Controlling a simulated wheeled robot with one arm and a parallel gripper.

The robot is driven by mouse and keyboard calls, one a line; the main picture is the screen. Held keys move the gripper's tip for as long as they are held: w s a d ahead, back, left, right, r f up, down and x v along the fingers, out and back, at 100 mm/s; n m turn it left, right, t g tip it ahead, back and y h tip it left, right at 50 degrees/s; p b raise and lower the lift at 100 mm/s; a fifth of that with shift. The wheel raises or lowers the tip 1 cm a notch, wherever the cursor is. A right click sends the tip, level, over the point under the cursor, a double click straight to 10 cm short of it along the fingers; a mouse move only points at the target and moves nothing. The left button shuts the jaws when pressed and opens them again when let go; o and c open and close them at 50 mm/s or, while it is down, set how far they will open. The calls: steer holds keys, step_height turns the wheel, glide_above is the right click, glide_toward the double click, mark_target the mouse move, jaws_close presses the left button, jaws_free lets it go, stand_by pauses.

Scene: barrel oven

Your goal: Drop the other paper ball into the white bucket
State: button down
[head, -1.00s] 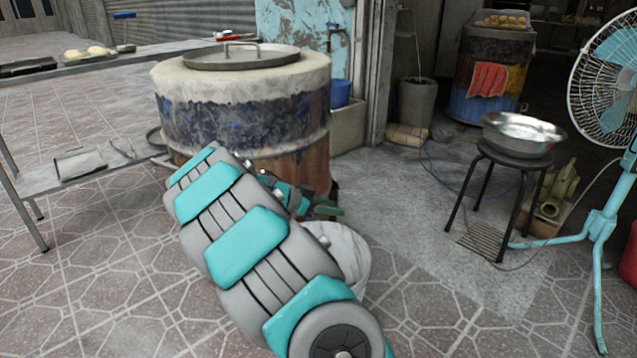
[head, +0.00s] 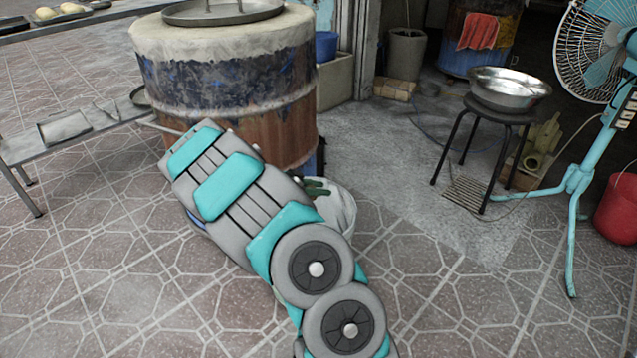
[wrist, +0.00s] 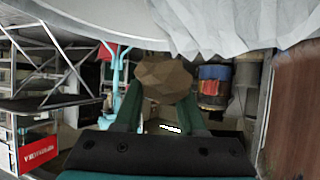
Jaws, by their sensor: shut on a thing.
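A brown, faceted paper ball (wrist: 163,72) is held between the two green fingertips of my gripper (wrist: 162,92) in the wrist view. In the head view only a bit of my gripper's dark green fingers (head: 317,187) shows, at the bucket's rim. In the wrist view the bucket's pale wall and crumpled liner (wrist: 225,25) fill the top, close to the ball. Whether the ball is over the opening I cannot tell. The bucket's inside is hidden.
The barrel oven (head: 225,85) stands just behind my arm. A black stool (head: 490,115) with a metal bowl (head: 508,88), a blue fan (head: 590,170) and a red bucket (head: 616,210) are at the right. A metal table (head: 75,130) is at the left. The front floor is clear.

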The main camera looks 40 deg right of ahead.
steer(key=shift+c, duration=2.1)
jaws_free()
steer(key=v, duration=0.8)
steer(key=shift+b, duration=0.3)
steer(key=shift+d, duration=0.1)
